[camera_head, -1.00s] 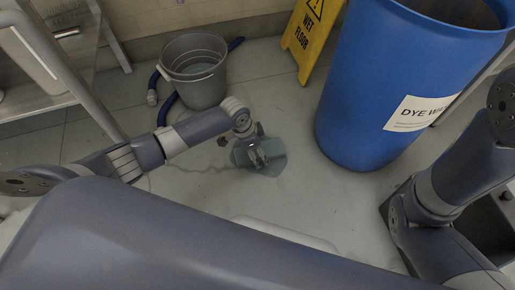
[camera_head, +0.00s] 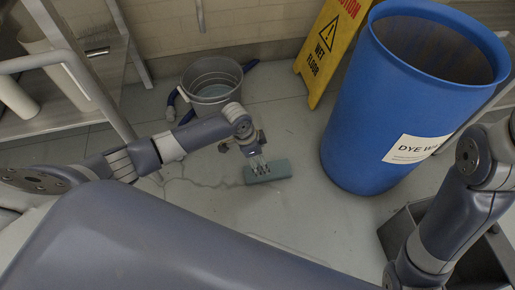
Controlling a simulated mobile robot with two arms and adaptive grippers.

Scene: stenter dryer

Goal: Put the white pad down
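The only pad I can make out looks grey-green rather than white. This pad (camera_head: 280,170) is a flat oblong block at floor level in the middle of the head view. My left gripper (camera_head: 260,166) points down at it, with the fingertips at the left part of its top. Whether the fingers grip the pad or only touch it, I cannot tell. Whether the pad's underside rests on the floor is also unclear. My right arm is at the right edge, and its gripper is out of view.
A grey bucket (camera_head: 213,92) with a blue hose (camera_head: 183,115) stands behind. A yellow wet-floor sign (camera_head: 325,50) and a blue drum (camera_head: 365,125) stand to the right. A dark wet trail (camera_head: 190,182) marks the floor. A metal frame (camera_head: 80,75) is at left.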

